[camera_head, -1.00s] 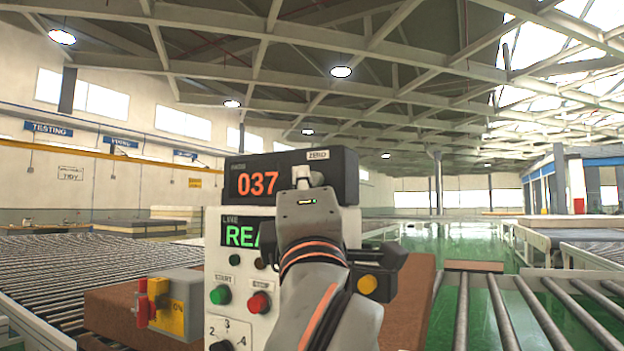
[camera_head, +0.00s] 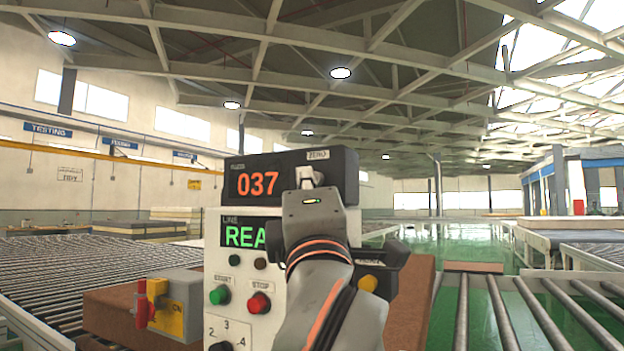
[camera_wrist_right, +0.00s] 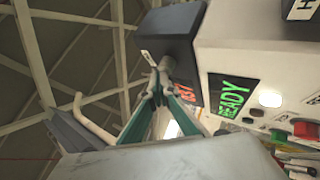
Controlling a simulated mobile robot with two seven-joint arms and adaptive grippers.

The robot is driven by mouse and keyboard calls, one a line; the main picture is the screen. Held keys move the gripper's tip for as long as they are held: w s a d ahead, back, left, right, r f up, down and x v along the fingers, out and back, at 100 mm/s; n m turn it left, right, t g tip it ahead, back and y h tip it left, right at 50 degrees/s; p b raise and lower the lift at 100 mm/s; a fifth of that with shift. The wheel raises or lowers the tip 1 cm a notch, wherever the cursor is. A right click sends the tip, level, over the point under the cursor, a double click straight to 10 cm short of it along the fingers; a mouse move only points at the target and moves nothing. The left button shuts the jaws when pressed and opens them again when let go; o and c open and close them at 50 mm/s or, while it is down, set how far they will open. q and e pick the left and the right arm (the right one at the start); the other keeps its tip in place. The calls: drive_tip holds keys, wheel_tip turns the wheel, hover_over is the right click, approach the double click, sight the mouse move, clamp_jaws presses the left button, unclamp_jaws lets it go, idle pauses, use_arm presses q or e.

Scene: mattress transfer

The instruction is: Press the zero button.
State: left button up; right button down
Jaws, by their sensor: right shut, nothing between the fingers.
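The control box (camera_head: 240,190) stands in front of me. The ZERO label (camera_head: 317,155) is at the box's upper right. My right gripper (camera_head: 309,176) is shut and empty, its tips just below that label. In the right wrist view the shut fingertips (camera_wrist_right: 158,84) are at a small grey round button (camera_wrist_right: 167,64) on the dark housing. I cannot tell whether they touch or press it. My left gripper is not in view.
A green START button (camera_head: 220,295), a red STOP button (camera_head: 258,303) and a numbered dial sit lower on the panel. Roller conveyors (camera_head: 90,270) run on both sides.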

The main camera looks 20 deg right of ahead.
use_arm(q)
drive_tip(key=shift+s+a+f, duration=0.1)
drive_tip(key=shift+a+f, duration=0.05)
use_arm(e)
drive_tip(key=shift+w+d, duration=0.2)
drive_tip(key=shift+d, duration=0.05)
drive_tip(key=shift+w+d, duration=0.2)
drive_tip(key=shift+d, duration=0.1)
idle(0.5)
drive_tip(key=shift+s+a, duration=0.1)
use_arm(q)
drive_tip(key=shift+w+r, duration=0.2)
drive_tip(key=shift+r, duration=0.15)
use_arm(e)
drive_tip(key=shift+s+a, duration=0.7)
drive_tip(key=shift+a, duration=0.2)
drive_tip(key=shift+a, duration=0.1)
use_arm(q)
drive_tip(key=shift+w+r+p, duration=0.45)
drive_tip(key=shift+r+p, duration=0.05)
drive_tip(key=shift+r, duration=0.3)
use_arm(e)
drive_tip(key=s+a, duration=0.1)
drive_tip(key=a, duration=0.1)
drive_tip(key=s+a, duration=0.1)
drive_tip(key=s, duration=0.1)
drive_tip(key=shift+a, duration=0.4)
